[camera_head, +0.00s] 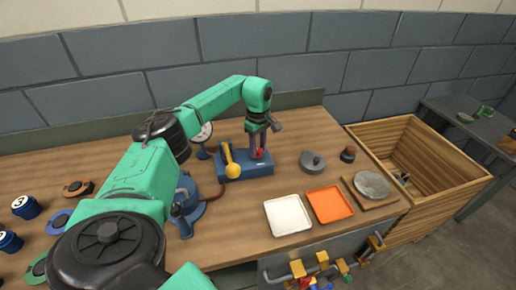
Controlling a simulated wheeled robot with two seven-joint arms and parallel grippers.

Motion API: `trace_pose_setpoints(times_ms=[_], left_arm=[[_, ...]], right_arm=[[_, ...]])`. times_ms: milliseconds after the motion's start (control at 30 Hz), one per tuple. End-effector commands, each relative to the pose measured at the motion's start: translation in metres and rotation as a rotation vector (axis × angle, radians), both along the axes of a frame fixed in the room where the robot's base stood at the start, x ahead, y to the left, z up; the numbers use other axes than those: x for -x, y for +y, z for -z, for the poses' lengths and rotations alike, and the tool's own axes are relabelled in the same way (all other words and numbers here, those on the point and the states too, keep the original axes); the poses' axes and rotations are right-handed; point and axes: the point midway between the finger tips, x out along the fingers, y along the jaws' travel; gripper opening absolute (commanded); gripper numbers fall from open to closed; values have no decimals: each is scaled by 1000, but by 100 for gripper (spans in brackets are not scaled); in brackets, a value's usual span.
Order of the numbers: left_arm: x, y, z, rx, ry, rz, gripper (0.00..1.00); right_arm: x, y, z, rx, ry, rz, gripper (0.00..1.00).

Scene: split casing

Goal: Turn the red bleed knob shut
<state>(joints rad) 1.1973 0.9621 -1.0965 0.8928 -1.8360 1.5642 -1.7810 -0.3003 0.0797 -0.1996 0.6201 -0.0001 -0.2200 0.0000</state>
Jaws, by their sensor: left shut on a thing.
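My left arm reaches in from the left, and my left gripper (260,145) points down over a blue block-like base (247,170). The gripper is shut on the red bleed knob (259,154), of which only a small red part shows between the fingers. A yellow lever with a round end (232,169) stands on the same base, just left of the gripper. A gauge with a white dial (203,133) is behind the base, partly hidden by my arm. My right gripper is not in view.
A white tray (288,216) and an orange tray (330,204) lie near the front edge. A grey round part (312,162) and a dark knob with a reddish top (348,154) stand to the right. A wooden crate (440,190) is beyond the table's right end.

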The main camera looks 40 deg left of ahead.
Motion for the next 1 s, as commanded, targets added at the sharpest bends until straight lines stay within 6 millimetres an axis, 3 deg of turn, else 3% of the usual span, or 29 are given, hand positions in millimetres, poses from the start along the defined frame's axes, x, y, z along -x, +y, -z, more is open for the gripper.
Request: trace_pose_setpoints(times_ms=[633,667,700,733,1000], left_arm=[[-2,0,-3,1,-9,59,0],[-2,0,-3,1,-9,59,50],[-2,0,-3,1,-8,59,65],[-2,0,-2,1,-7,59,72],[-1,0,-1,0,-3,58,72]], right_arm=[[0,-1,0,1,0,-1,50],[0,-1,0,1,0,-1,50],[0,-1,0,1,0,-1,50],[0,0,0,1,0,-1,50],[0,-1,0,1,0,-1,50]])
